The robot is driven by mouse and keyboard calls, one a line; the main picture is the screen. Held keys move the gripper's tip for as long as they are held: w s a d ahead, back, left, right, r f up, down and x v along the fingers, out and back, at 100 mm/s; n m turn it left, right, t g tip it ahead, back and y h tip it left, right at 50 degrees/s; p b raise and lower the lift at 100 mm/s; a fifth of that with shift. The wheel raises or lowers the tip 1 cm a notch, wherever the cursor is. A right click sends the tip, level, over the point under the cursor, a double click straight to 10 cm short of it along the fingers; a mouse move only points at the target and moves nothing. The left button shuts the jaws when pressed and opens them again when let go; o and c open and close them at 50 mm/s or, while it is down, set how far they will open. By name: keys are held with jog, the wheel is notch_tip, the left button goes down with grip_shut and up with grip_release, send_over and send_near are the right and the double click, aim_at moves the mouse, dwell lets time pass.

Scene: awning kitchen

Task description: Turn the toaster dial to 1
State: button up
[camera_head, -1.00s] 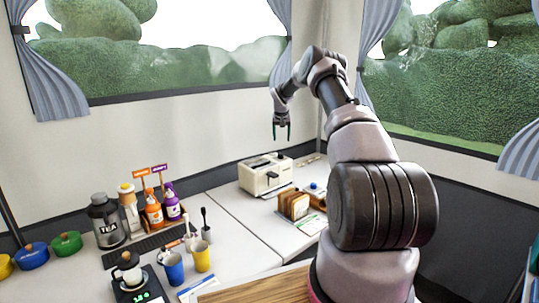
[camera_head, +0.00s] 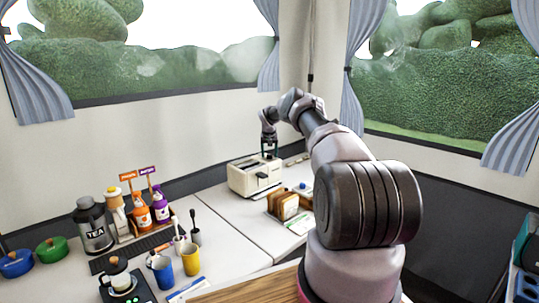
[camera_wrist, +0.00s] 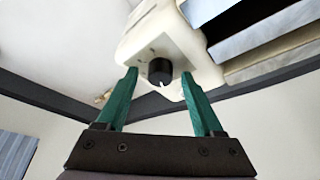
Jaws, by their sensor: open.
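The cream toaster (camera_head: 254,178) stands on the white counter at the back, near the room's corner. In the wrist view, its end face (camera_wrist: 172,38) shows a black round dial (camera_wrist: 160,71) with a white pointer mark and small marks around it. My gripper (camera_head: 269,152) is just above and behind the toaster in the head view. In the wrist view my gripper (camera_wrist: 160,82) is open, its two green fingers either side of the dial in the picture. I see no contact with the dial, and the depth between them is hard to tell.
A rack of toast (camera_head: 284,206) stands in front of the toaster. Mugs (camera_head: 191,259), a tea canister (camera_head: 93,226) and bottles (camera_head: 141,217) stand to the left. The white counter (camera_head: 237,221) left of the toast is clear. The wall is close behind.

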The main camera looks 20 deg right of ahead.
jog(key=shift+c, duration=0.3)
grip_shut()
jog(key=shift+d+n+t+y, duration=0.15)
jog(key=shift+n+y, duration=0.3)
jog(key=shift+n, duration=0.7)
jog(key=shift+a+n+t+y, duration=0.15)
jog(key=shift+n+y, duration=0.3)
jog(key=shift+n, duration=0.7)
jog(key=shift+d, duration=0.1)
jog(key=shift+o, duration=0.3)
grip_release()
jog(key=shift+r, duration=0.1)
jog(key=v, duration=1)
jog(key=shift+r, duration=0.3)
jog(key=shift+s, duration=0.15)
